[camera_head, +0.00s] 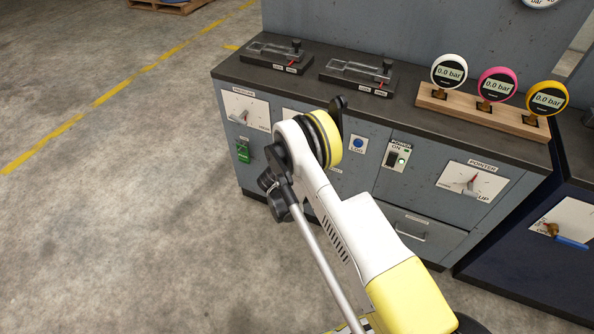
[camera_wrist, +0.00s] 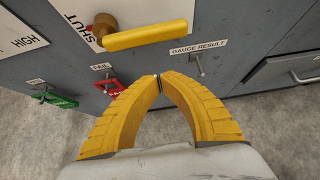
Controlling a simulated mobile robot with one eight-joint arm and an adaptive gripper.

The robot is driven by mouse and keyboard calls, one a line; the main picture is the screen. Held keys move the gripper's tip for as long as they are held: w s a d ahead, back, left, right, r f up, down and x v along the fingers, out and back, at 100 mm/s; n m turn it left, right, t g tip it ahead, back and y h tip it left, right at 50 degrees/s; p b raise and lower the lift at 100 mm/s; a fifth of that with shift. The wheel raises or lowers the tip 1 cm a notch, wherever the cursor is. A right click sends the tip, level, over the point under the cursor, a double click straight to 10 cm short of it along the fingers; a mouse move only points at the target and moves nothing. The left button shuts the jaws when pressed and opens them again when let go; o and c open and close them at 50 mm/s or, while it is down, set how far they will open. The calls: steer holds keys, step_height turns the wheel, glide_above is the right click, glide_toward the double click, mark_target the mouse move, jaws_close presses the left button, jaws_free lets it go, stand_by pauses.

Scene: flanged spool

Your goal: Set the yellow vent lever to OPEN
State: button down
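The yellow vent lever (camera_wrist: 147,36) shows in the wrist view on a white plate on the grey cabinet front. It reaches to the right from a brass pivot (camera_wrist: 105,24). The word SHUT stands on the plate left of the pivot; no OPEN mark shows in this view. My gripper (camera_wrist: 158,79) has its two yellow fingers curved together with the tips meeting, and nothing is between them. The tips appear just below the lever in the picture, apart from it. In the head view my arm covers the lever and the gripper.
A red tag holder (camera_wrist: 109,86), a green one (camera_wrist: 54,99) and a hook (camera_wrist: 196,63) under GAUGE RESULT are near the fingers. A drawer handle (camera_wrist: 305,76) is at right. A blue lever (camera_head: 572,243) is on the dark blue cabinet. Floor at left is clear.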

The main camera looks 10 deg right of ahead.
steer(key=w+d, duration=0.1)
steer(key=w+d+b, duration=0.1)
steer(key=w, duration=0.1)
steer(key=shift+w+d+r, duration=0.15)
steer(key=shift+r, duration=0.2)
